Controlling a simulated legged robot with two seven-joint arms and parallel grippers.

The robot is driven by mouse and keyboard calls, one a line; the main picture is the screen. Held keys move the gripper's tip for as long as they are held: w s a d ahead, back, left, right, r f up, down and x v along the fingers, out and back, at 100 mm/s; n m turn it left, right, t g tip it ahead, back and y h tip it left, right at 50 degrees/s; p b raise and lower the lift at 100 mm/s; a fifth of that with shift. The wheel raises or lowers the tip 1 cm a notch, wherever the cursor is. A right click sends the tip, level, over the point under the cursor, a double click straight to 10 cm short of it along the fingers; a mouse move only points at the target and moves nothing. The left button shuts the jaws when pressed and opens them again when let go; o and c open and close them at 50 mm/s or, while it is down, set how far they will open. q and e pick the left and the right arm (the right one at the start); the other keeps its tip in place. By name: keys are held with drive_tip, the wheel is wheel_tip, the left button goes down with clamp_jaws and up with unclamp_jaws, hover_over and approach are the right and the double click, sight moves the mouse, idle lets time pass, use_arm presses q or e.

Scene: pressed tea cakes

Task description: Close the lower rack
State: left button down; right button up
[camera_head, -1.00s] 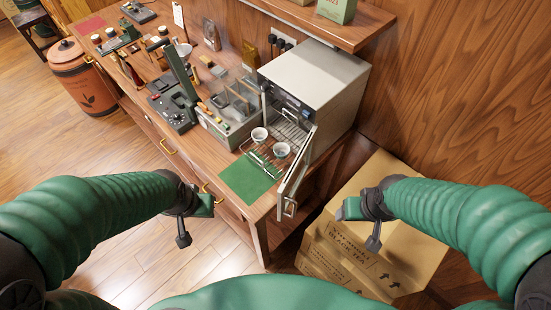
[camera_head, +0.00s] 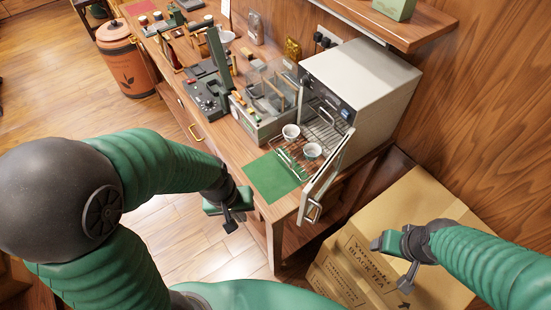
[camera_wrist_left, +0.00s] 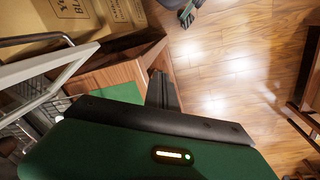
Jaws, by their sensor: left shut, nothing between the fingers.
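The small steel oven (camera_head: 365,85) stands on the wooden counter with its door (camera_head: 327,180) swung open. A wire rack (camera_head: 285,157), seemingly the lower one, sticks out of the oven front over the counter. Two small white cups (camera_head: 291,132) (camera_head: 312,151) sit at the racks; which level holds each is hard to tell. My left gripper (camera_head: 231,212) is shut and empty, in front of the counter edge, left of and apart from the rack. The wire rack also shows at the left edge of the left wrist view (camera_wrist_left: 18,115). My right gripper (camera_head: 392,262) hangs in front of the cardboard boxes, its jaws unclear.
A green mat (camera_head: 271,177) lies on the counter left of the rack. The open door stands right of the rack. Cardboard boxes (camera_head: 430,205) are stacked at the right. A clear-lidded box (camera_head: 262,105) stands left of the oven. Floor in front is free.

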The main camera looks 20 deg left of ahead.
use_arm(q)
drive_tip(key=w+a+n+t+h+p, duration=0.3)
drive_tip(key=w+n, duration=0.4)
drive_tip(key=n, duration=0.5)
drive_tip(key=w+a+n+t+h+p, duration=0.2)
drive_tip(key=w+n+t, duration=0.2)
drive_tip(key=w+n, duration=0.6)
drive_tip(key=w+d+f+n+p, duration=0.2)
drive_tip(key=w+d+f+p, duration=0.2)
drive_tip(key=w+d, duration=0.2)
drive_tip(key=shift+w+d+f, duration=0.15)
drive_tip(key=shift+d+f, duration=0.25)
drive_tip(key=shift+d, duration=0.3)
